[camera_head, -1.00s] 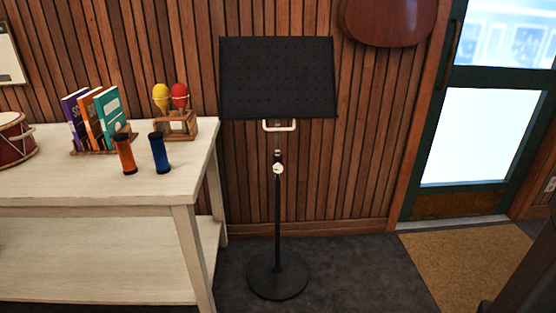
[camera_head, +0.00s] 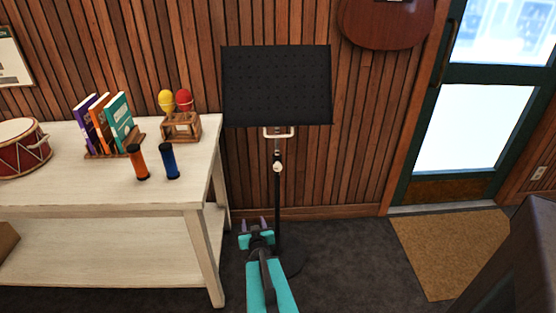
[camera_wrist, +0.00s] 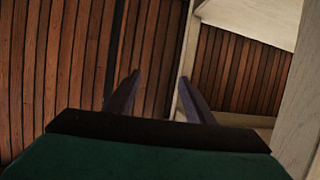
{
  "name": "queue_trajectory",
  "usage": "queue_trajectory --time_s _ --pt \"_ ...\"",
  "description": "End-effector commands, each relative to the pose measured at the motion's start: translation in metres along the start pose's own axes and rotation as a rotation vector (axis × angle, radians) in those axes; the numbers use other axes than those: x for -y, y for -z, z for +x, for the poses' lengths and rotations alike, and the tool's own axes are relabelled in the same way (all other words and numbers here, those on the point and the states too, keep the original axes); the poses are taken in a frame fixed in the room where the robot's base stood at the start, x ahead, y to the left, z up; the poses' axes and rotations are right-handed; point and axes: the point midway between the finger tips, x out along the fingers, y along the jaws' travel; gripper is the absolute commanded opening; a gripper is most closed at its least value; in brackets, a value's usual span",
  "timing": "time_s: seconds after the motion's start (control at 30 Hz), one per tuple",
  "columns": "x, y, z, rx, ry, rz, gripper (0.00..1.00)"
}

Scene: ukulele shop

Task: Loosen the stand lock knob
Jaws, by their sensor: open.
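The black music stand (camera_head: 276,86) stands upright on the floor before the wood-slat wall in the head view. Its pale lock knob (camera_head: 278,167) sits on the pole, below the white handle bar (camera_head: 279,134). My gripper (camera_head: 253,222) is open and empty, low in front of the pole and slightly left of it, well below the knob and apart from it. My arm hides part of the stand's round base.
A whitewashed table (camera_head: 95,185) with a drum, books, maracas and two shakers stands at left, close to my gripper. Its pale wood also shows in the wrist view (camera_wrist: 248,22). A dark piece of furniture (camera_head: 515,265) stands at lower right. Carpet and a doormat (camera_head: 450,248) lie between.

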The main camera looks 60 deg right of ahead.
Motion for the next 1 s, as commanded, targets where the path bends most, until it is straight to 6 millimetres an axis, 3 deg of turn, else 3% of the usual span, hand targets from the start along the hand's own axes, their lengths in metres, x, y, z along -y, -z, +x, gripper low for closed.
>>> queue_trajectory --time_s 0.03,0.1,0.2,0.33,0.5,1.0 --pt "-0.021 0.032 -0.006 -0.054 -0.026 0.010 0.49" --pt "-0.046 0.063 -0.012 -0.127 -0.055 0.016 0.49" --pt "-0.075 0.099 -0.022 -0.218 -0.090 0.021 0.49" --pt "-0.102 0.129 -0.033 -0.300 -0.122 0.023 0.49" --pt "-0.116 0.144 -0.040 -0.347 -0.138 0.021 0.49" --pt "-0.115 0.144 -0.038 -0.349 -0.138 0.021 0.49"
